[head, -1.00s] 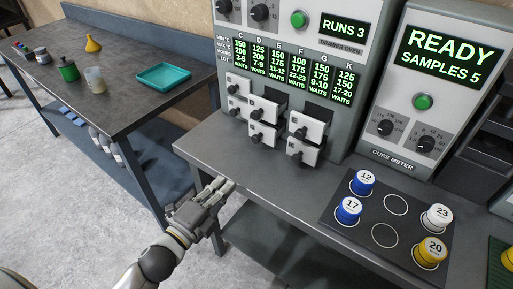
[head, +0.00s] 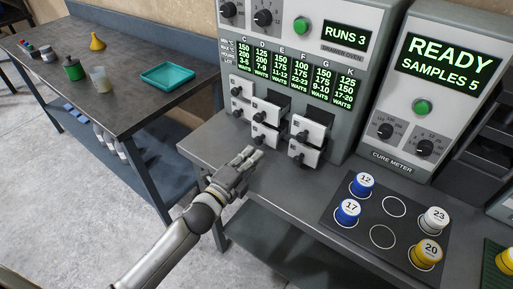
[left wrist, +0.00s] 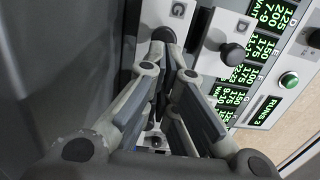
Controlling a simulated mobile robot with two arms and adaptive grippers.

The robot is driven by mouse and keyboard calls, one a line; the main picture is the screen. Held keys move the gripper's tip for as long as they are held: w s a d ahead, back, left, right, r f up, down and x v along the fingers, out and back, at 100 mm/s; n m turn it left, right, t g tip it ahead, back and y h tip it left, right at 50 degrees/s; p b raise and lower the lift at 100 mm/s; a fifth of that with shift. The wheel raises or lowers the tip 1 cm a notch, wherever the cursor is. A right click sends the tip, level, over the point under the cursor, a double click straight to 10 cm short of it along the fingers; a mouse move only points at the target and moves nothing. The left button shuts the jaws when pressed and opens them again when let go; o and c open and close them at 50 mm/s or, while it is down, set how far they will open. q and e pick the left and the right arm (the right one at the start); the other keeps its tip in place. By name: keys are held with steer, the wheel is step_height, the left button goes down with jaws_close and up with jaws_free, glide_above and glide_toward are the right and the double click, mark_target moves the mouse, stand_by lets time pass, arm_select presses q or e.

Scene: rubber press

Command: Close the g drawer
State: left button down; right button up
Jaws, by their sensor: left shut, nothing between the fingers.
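The g drawer (head: 264,135) is the lower middle drawer of the oven, a light front with a dark round knob. It seems to stand out from the cabinet. In the left wrist view the drawer front with the G-like letter (left wrist: 180,12) is at the top, with its knob (left wrist: 163,35) just beyond my fingertips. My left gripper (head: 254,153) is shut and empty, in front of and slightly below that drawer; it also shows in the left wrist view (left wrist: 168,64). I cannot tell whether it touches the knob. My right gripper is not in view.
The D drawer (head: 270,112) above and the upper right drawer (head: 308,129) are pulled out, with dark interiors showing. The lower right drawer (head: 302,153) is close by. A sample mat (head: 378,270) with several numbered cups lies right. The grey bench front (head: 215,146) is clear.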

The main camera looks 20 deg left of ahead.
mark_target(268, 137)
arm_select(q)
steer(key=shift+x, duration=1.25)
steer(key=b+x, duration=0.1)
steer(key=x, duration=0.5)
steer(key=shift+w+d+f, duration=0.15)
steer(key=shift+d+f, duration=0.05)
steer(key=shift+r, duration=0.3)
steer(key=shift+r, duration=0.1)
steer(key=shift+a, duration=0.1)
